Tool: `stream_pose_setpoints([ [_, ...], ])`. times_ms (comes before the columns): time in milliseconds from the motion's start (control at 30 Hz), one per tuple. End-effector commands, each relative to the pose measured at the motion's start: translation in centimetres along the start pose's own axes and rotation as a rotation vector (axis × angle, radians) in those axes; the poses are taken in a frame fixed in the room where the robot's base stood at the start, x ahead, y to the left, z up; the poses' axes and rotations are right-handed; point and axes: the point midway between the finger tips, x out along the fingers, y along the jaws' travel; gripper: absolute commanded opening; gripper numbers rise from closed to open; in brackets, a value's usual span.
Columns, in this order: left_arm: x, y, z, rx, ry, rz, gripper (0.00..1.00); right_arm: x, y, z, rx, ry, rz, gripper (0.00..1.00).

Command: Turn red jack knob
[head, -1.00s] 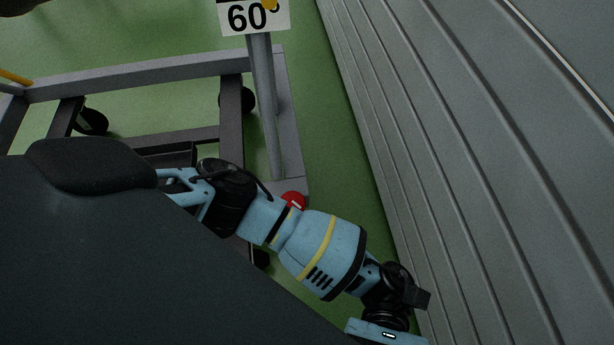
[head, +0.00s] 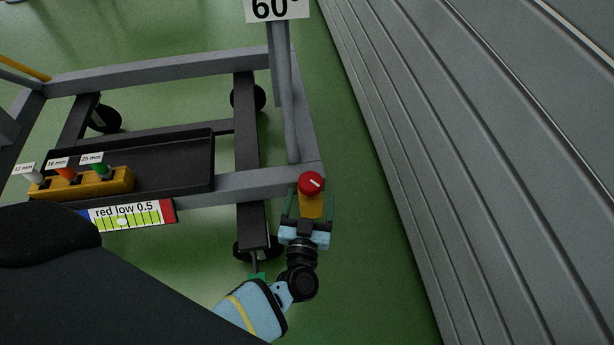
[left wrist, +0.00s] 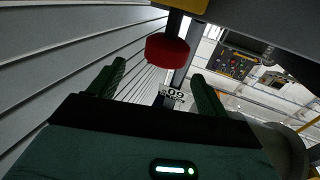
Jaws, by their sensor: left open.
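The red jack knob (head: 311,184), round with a white mark on top, sits at the near right corner of the grey wheeled frame, above a yellow part. My left gripper (head: 307,206) is open just on the near side of the knob, its two dark green fingers on either side of the yellow part in the head view. In the left wrist view the knob (left wrist: 167,50) appears beyond and between the open fingers (left wrist: 160,82), with nothing held. Whether a finger touches the knob cannot be told. My right gripper is not in view.
A label reading "red low 0.5" (head: 125,214) hangs on the frame's near rail (head: 240,184). A black tray (head: 170,165) holds a yellow block (head: 105,186) with coloured pegs. A 60° sign (head: 275,8) stands on a post. A ribbed grey wall (head: 450,150) runs along the right.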

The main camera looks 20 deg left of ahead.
Motion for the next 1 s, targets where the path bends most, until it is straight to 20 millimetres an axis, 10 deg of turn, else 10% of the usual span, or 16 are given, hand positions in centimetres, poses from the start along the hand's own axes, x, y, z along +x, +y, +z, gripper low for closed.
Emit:
stream_pose_setpoints([
  [1000, 7.7, -0.6, 0.8, -0.014, -0.02, -0.012, 0.77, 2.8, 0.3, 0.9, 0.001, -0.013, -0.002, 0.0],
])
